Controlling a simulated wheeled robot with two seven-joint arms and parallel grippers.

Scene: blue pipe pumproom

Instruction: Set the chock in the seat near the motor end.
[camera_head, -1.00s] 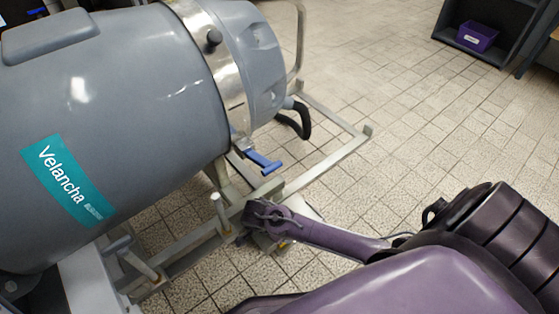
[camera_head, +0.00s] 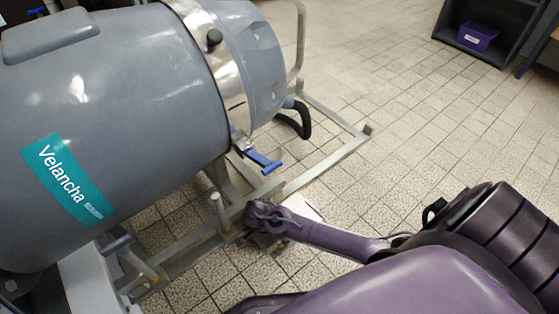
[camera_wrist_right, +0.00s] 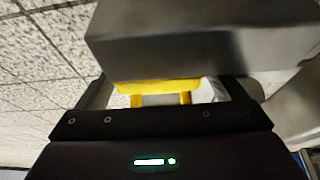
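My right gripper (camera_head: 258,222) reaches in from the right, low beside the metal frame under the big grey machine. In the right wrist view its two fingers (camera_wrist_right: 165,93) stand on either side of a yellow handle-like bar (camera_wrist_right: 160,87) and look closed against its ends. A dark grey block (camera_wrist_right: 200,40) lies just beyond the bar. The yellow bar and block look like one piece, the chock, though the join is hard to see. In the head view the gripper mostly hides it. I cannot make out the seat. My left gripper is out of view.
The grey machine (camera_head: 130,120) with a teal Velancha label fills the left. Its metal frame (camera_head: 325,165) runs along the floor. A blue-handled valve (camera_head: 263,160) and a black hose (camera_head: 303,122) are close to my gripper. Tiled floor is free at right, before a shelf with a purple bin (camera_head: 476,36).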

